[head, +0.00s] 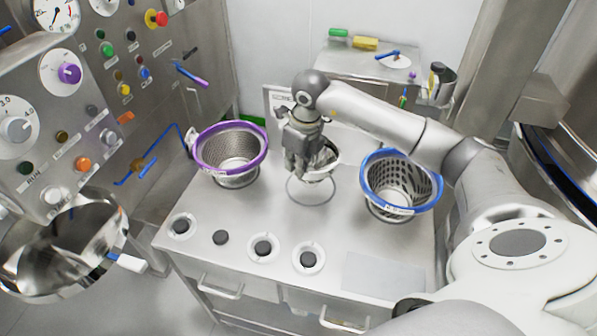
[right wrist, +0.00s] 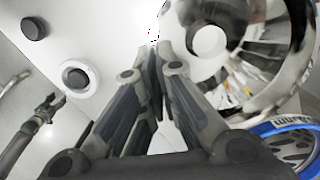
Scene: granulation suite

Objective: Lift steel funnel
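The steel funnel (head: 325,160) is a shiny bowl at the middle back of the steel worktop, over a thin wire ring stand (head: 310,192). My right gripper (head: 297,170) reaches down at the funnel's left edge. In the right wrist view the fingers of my right gripper (right wrist: 157,50) are close together at the rim of the funnel (right wrist: 240,65) and appear shut on it. The fingertips partly hide the rim.
A purple-rimmed strainer (head: 230,150) stands left of the funnel and a blue-rimmed strainer (head: 400,180) close on its right. Several dark knobs, including one with a white ring (head: 307,258), line the worktop's front. A control panel (head: 110,75) rises at left.

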